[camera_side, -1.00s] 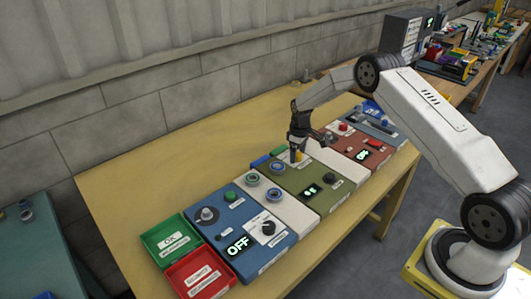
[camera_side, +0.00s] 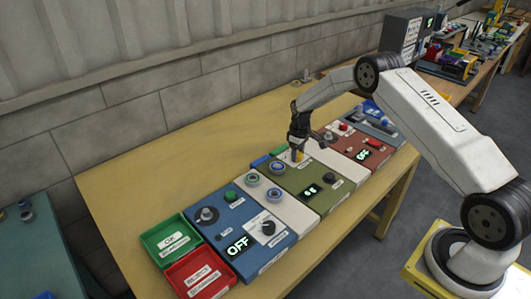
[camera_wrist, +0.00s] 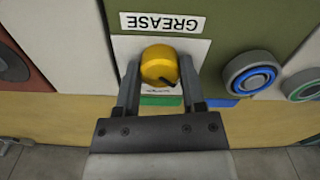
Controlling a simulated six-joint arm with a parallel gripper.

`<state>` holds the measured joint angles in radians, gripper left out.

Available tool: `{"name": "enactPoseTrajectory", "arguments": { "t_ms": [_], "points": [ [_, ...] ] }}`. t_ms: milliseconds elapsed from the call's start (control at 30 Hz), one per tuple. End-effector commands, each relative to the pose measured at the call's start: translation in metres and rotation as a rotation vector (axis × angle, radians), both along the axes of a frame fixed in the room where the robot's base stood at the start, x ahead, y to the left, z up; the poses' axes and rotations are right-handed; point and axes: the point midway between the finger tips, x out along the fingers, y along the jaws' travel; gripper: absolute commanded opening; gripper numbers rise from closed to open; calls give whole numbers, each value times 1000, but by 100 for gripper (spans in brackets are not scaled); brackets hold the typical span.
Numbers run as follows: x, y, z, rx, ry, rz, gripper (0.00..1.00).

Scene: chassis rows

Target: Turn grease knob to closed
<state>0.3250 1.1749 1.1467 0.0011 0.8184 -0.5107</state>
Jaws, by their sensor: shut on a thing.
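The yellow grease knob (camera_wrist: 159,66) sits on a white plate on the olive-green panel (camera_wrist: 232,22), beside the upside-down GREASE label (camera_wrist: 162,22) in the wrist view. A dark pointer mark shows on its lower right side. My gripper (camera_wrist: 160,82) is shut on the knob, one finger on each side. In the side view my gripper (camera_side: 297,150) comes down onto the knob (camera_side: 297,156) at the back of the olive panel (camera_side: 310,188); the fingers hide part of it. The small print on the plate is not readable.
A blue panel (camera_side: 252,213) with an OFF display and a red-brown panel (camera_side: 357,143) stand on either side. Green (camera_side: 165,237) and red trays (camera_side: 200,274) stand at the front left. Bare table lies behind the panels.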

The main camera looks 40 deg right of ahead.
Motion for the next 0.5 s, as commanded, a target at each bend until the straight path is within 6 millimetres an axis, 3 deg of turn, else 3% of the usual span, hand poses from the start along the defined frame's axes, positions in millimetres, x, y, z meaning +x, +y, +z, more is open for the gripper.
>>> {"name": "enactPoseTrajectory", "arguments": {
  "t_ms": [500],
  "points": [
    [0, 0, 0, 0, 3, -339, 0]
  ]
}}
